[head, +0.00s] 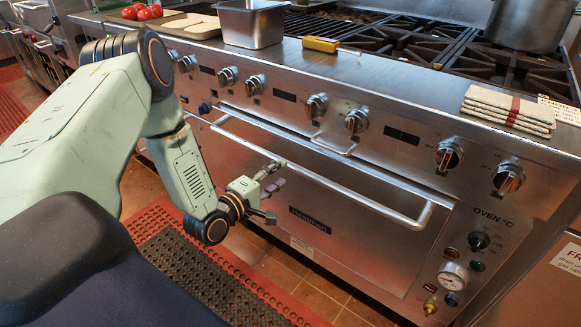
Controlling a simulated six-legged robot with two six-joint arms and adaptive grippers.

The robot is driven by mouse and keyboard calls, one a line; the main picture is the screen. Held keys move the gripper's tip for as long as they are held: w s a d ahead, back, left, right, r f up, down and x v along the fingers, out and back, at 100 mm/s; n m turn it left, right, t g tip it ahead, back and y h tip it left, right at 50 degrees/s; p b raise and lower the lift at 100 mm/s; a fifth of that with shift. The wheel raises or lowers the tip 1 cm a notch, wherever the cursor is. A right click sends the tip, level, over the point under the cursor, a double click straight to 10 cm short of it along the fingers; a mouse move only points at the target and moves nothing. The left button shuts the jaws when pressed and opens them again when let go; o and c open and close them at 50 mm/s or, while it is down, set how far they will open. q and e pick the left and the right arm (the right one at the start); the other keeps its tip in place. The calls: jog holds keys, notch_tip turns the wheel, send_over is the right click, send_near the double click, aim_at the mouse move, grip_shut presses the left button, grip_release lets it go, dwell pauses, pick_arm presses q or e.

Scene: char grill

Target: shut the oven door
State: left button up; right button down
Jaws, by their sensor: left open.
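The steel oven door (365,235) is on the front of the range, below the row of knobs. It stands upright or nearly so; I cannot tell whether a small gap is left at its top edge. Its long bar handle (345,192) runs along the upper part of the door. My left gripper (273,192) is open at the left-middle of the door, close to the handle bar and just below it. I cannot tell whether it touches the bar or the door. My right gripper is not in view.
Knobs (357,121) line the panel above the door. The counter holds a steel pan (251,24), a yellow-handled tool (320,44), folded towels (508,108) and a pot (530,22). A red-edged mat (160,215) lies on the tiled floor.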

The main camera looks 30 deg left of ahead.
aim_at(288, 168)
pick_arm(q)
jog(key=w+b, duration=0.1)
jog(key=w, duration=0.1)
jog(key=w+f, duration=0.1)
jog(key=w, duration=0.2)
jog(key=shift+w+d+b, duration=0.1)
jog(key=shift+w+b, duration=0.05)
jog(key=shift+b, duration=0.25)
jog(key=shift+w+d+r, duration=0.1)
jog(key=shift+w, duration=0.3)
jog(key=shift+w, duration=0.1)
jog(key=c, duration=0.4)
grip_shut()
